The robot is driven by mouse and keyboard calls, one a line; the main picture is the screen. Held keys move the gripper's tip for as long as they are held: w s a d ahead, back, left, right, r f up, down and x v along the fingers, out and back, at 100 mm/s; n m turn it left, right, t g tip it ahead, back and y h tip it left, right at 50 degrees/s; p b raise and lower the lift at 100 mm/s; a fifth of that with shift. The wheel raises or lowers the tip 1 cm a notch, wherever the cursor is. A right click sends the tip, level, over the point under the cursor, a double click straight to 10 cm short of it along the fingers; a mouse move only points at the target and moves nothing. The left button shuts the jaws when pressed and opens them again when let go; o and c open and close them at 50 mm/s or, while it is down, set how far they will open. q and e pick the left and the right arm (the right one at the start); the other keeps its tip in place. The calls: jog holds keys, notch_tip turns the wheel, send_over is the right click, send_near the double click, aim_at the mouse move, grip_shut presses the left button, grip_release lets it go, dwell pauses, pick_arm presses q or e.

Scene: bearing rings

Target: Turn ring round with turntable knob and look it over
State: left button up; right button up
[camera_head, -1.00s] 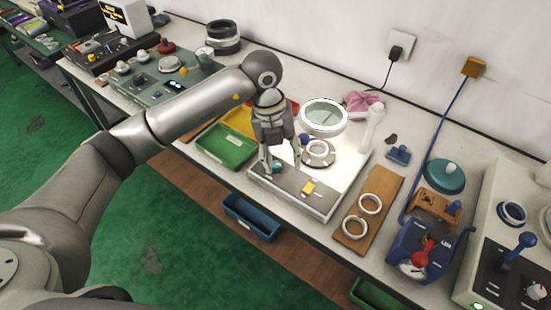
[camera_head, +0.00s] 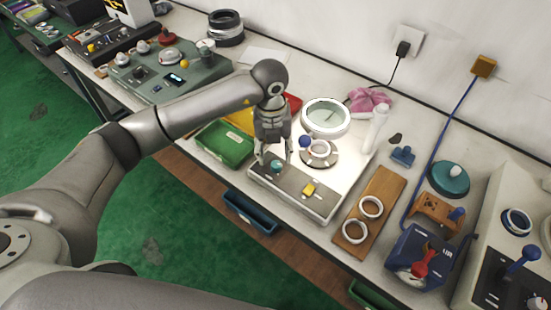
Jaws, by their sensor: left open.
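A white ring (camera_head: 320,147) lies on the small round turntable (camera_head: 331,161) on the lit inspection station (camera_head: 341,187). A round magnifier (camera_head: 326,117) stands just behind it. A teal knob (camera_head: 277,166) sits at the left of the station's grey front panel, with a yellow switch (camera_head: 309,188) to its right. A blue ball (camera_head: 305,141) is beside the ring. My left gripper (camera_head: 273,160) is open, pointing down, with its fingers around or just above the teal knob; I cannot tell whether they touch it. My right gripper is not in view.
Two white rings (camera_head: 370,207) lie on a wooden board (camera_head: 380,192) to the right. A green bin (camera_head: 224,146) is left of the station. A white bottle (camera_head: 376,128) and pink cloth (camera_head: 368,100) stand behind. A blue device with a red lever (camera_head: 423,262) is front right.

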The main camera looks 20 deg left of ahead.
aim_at(276, 164)
pick_arm(q)
jog(key=f, duration=0.4)
jog(key=shift+w+d+f+p, duration=0.1)
jog(key=shift+w+f+p, duration=0.1)
jog(key=shift+p, duration=0.1)
jog(key=shift+f, duration=0.5)
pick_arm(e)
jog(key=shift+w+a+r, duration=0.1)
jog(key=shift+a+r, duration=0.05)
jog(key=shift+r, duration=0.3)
pick_arm(q)
grip_shut()
jog(key=shift+f+m+b, duration=0.1)
jog(key=shift+m+b, duration=2.45)
jog(key=shift+m, duration=0.25)
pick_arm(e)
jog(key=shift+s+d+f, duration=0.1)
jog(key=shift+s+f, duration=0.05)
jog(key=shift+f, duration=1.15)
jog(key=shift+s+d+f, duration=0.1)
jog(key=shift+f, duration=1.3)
pick_arm(q)
jog(key=shift+r, duration=0.2)
grip_release()
